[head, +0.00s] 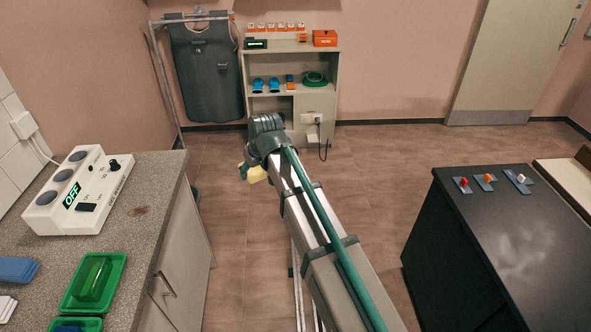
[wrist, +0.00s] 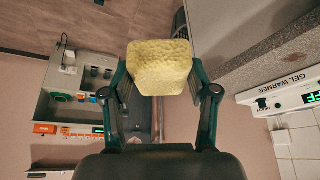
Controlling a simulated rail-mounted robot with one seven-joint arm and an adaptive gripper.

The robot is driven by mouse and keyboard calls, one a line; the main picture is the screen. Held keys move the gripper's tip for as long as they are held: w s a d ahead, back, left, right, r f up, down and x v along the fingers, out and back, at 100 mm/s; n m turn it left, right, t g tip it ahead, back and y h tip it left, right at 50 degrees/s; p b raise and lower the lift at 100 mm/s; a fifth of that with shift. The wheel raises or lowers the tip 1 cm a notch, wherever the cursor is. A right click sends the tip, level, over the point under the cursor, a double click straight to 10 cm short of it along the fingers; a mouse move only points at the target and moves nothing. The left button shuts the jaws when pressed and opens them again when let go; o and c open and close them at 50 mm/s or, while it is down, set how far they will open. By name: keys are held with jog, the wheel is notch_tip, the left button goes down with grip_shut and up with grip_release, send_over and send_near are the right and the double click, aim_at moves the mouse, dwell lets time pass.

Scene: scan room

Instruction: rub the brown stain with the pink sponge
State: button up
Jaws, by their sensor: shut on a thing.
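My gripper (wrist: 160,78) is shut on a yellow sponge (wrist: 160,64), which sits between its two fingers in the wrist view. In the head view the yellow sponge (head: 252,174) shows at the far end of my arm, over the floor to the right of the left counter and apart from it. No pink sponge shows in either view. A small brown stain (head: 140,211) lies on the speckled grey counter (head: 150,180), near its right edge.
A white gel warmer (head: 80,191) reading OFF stands left of the stain. Green trays (head: 117,266) and blue cloths (head: 17,269) lie nearer on the counter. A dark console (head: 490,235) stands right, a shelf (head: 290,100) at the back. Open floor lies between.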

jog(key=s+a+r+n+g+y, duration=0.1)
jog(key=s+a+n, duration=0.15)
jog(key=a, duration=0.85)
jog(key=s+a+n+g+y, duration=0.1)
jog(key=s+a+n, duration=0.15)
jog(key=a, duration=0.95)
jog(key=s+a+r+n+g, duration=0.1)
jog(key=s+a+n, duration=0.15)
jog(key=a, duration=0.85)
jog(key=shift+y, duration=0.3)
notch_tip(320, 180, down, 5)
jog(key=shift+s+f+b, duration=0.1)
jog(key=shift+f+b, duration=0.05)
jog(key=shift+b, duration=0.7)
